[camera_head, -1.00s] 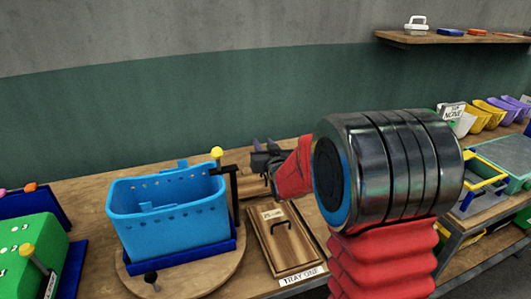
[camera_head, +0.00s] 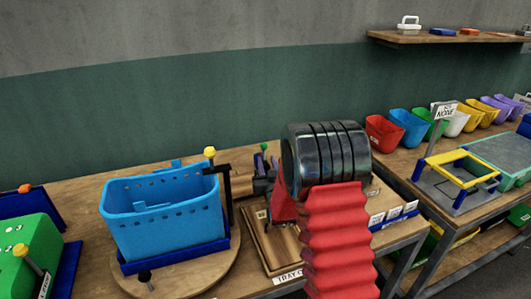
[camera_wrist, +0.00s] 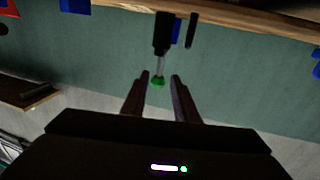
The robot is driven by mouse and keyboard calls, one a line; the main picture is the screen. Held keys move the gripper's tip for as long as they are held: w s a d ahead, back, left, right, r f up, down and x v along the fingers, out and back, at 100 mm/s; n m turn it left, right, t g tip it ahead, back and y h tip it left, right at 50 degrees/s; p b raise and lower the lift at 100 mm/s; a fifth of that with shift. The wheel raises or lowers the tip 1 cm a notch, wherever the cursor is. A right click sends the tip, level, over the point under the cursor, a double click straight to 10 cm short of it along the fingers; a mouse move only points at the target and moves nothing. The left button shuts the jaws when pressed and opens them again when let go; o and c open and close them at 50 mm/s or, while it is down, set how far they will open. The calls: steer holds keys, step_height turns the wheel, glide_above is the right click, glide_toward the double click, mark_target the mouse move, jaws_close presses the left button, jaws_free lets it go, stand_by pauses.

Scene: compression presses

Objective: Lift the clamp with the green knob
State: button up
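The clamp's green knob (camera_head: 264,147) shows in the head view just behind my gripper (camera_head: 266,160); the rest of the clamp is mostly hidden there by my arm. In the wrist view the clamp (camera_wrist: 162,34) has a dark body, a thin metal rod and the green knob (camera_wrist: 158,82) at the rod's end. My gripper (camera_wrist: 160,75) is open, its two dark fingers apart with the knob showing between their tips. Clear space shows between the knob and each finger. I cannot tell the depth gap, and I see no grip on it.
A blue perforated basket (camera_head: 165,220) stands on a round wooden board, with a yellow-knobbed clamp (camera_head: 210,154) at its back right corner. A wooden tray (camera_head: 268,240) lies below my gripper. A green block (camera_head: 28,250) is at far left. Coloured bins (camera_head: 408,125) line the right-hand bench.

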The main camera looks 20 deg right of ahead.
mark_target(264, 151)
steer(key=shift+w+d, duration=0.25)
steer(key=shift+w, duration=0.95)
steer(key=shift+w+d, duration=0.2)
steer(key=shift+w, duration=1.05)
steer(key=shift+w+d, duration=0.25)
steer(key=shift+w, duration=0.95)
steer(key=shift+c, duration=0.3)
jaws_close()
steer(key=shift+r, duration=0.25)
